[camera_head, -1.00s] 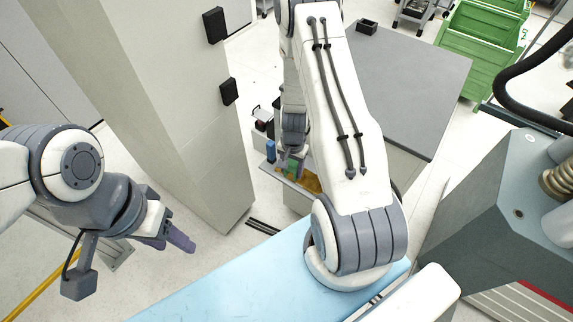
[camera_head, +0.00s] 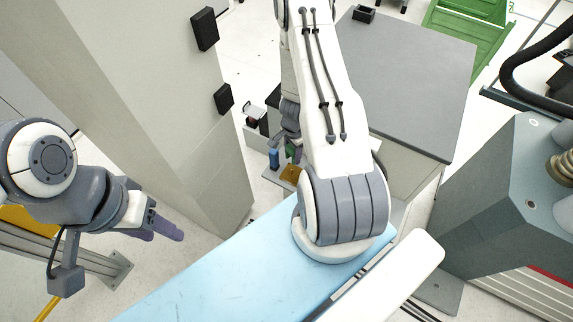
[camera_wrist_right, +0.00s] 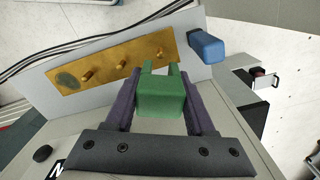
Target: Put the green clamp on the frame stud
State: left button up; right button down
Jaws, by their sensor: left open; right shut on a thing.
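The green clamp (camera_wrist_right: 160,98) is held between the purple fingers of my right gripper (camera_wrist_right: 160,85), its two prongs pointing away toward a brass plate (camera_wrist_right: 70,85). Several brass studs (camera_wrist_right: 122,66) stand on this plate; one part of the plate lies behind the clamp. I cannot tell whether the clamp touches a stud. In the head view the green clamp (camera_head: 291,149) shows small at the right gripper, above the brass plate (camera_head: 291,174). My left gripper (camera_head: 165,228) is open and empty at the left, away from the plate.
A blue block (camera_wrist_right: 207,45) sits at the right end of the pale panel (camera_wrist_right: 40,106) bearing the brass plate. A grey-topped cabinet (camera_head: 410,80) stands behind my right arm. A tall beige column (camera_head: 150,110) stands between the arms. A light blue surface (camera_head: 220,270) lies in front.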

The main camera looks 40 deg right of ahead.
jog(key=shift+w+a+f+b, duration=0.1)
jog(key=shift+w+f+b, duration=0.05)
jog(key=shift+f+b, duration=0.25)
jog(key=b, duration=0.5)
send_over(292, 169)
notch_tip(292, 169, down, 5)
jog(key=shift+w+f, duration=0.1)
notch_tip(292, 169, down, 4)
jog(key=b, duration=0.4)
jog(key=shift+f, duration=0.2)
jog(key=shift+c, duration=1.2)
grip_release()
jog(key=shift+r, duration=0.1)
jog(key=shift+r, duration=0.15)
